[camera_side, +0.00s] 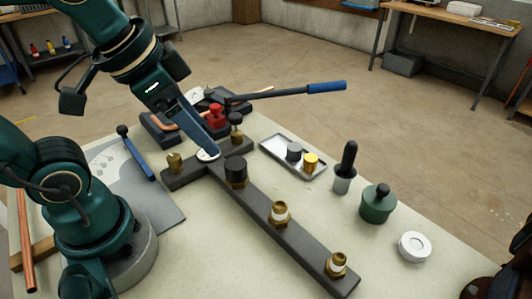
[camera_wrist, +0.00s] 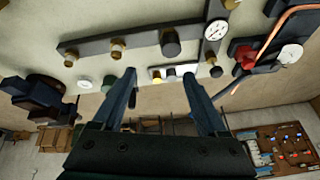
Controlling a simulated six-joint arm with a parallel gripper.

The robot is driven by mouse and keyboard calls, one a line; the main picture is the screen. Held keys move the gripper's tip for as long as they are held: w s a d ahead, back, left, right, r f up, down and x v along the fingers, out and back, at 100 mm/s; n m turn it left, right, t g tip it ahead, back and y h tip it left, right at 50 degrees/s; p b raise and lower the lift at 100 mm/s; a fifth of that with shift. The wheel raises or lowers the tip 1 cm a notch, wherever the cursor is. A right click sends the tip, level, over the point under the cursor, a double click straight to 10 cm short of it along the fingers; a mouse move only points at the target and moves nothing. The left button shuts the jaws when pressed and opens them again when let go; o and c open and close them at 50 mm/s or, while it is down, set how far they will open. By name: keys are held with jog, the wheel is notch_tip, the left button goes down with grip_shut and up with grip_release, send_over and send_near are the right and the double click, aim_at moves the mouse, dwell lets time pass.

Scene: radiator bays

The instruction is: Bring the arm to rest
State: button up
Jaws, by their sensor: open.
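My gripper (camera_side: 211,148) is open and empty, its two fingers apart in the wrist view (camera_wrist: 158,75). In the side view its fingertips overlap the near side of the round white gauge (camera_side: 205,156); the wrist view shows the gauge (camera_wrist: 215,30) beyond and to the right of the fingers, with a gap. The dark manifold bar (camera_side: 255,206) lies on the table below. It carries a black cap (camera_side: 235,165) and brass fittings with white bands (camera_side: 280,212), (camera_side: 337,263). Nothing is held between the fingers.
A tray (camera_side: 272,144) holds a grey and a yellow cap. A black-handled tool (camera_side: 345,165), a green lidded pot (camera_side: 378,205) and a white roll (camera_side: 414,245) stand to the right. A blue-handled lever (camera_side: 325,87) and red part (camera_side: 215,115) lie behind.

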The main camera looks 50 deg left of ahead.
jog(key=shift+s+f+n, duration=1.15)
jog(key=shift+s+n, duration=0.05)
jog(key=shift+n, duration=0.2)
